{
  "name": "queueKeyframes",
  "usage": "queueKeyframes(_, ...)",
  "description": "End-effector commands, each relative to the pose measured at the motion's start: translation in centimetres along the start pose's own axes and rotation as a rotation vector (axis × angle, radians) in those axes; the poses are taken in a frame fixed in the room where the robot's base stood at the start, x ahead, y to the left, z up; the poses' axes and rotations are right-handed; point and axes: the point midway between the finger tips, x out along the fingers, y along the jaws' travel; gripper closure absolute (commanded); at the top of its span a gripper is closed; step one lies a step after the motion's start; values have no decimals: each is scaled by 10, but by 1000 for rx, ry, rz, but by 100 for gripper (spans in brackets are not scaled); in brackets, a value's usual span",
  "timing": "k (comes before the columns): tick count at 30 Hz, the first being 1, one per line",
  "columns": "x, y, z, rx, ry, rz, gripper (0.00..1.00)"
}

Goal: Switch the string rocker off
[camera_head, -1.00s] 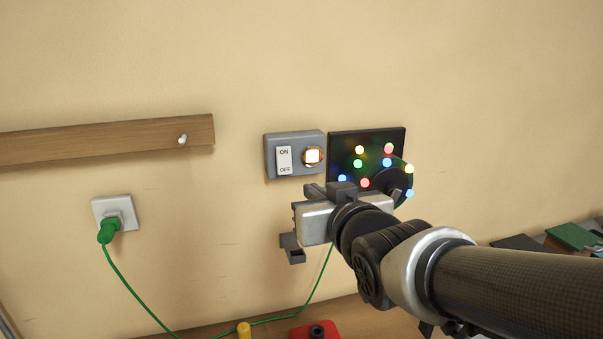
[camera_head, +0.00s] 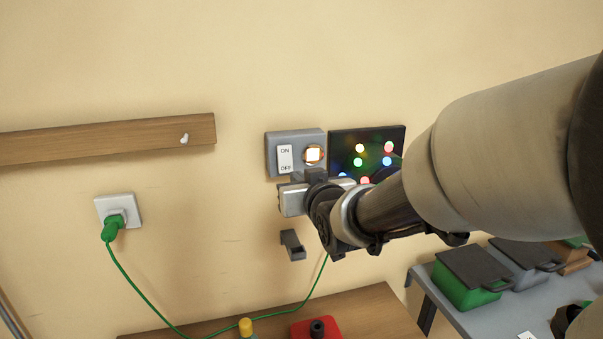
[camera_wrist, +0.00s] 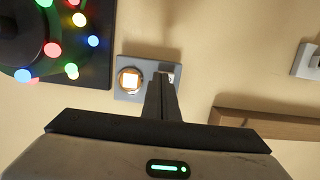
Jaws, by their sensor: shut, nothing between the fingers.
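The white string rocker (camera_head: 285,158), marked ON at the top and OFF at the bottom, sits in a grey wall box (camera_head: 273,150). A black panel (camera_head: 340,140) to the right carries coloured string lights (camera_head: 387,161), which are lit. My gripper (camera_wrist: 162,82) is shut and empty, its fingers pointing at the rocker end of the box. They hide most of the rocker in the wrist view, so I cannot tell whether they touch it.
A grey hook (camera_head: 293,246) is on the wall below my gripper. A wooden rail (camera_head: 110,138) and a socket with a green plug (camera_head: 113,228) are at left. A wooden bench (camera_head: 370,312) and a grey table with boxes (camera_head: 470,285) stand below.

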Motion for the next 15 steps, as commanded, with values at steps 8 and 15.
queueKeyframes(8, 26, 0, -1, -1, 0, 0, 100)
queueKeyframes(15, 28, 0, -1, -1, 2, 0, 100)
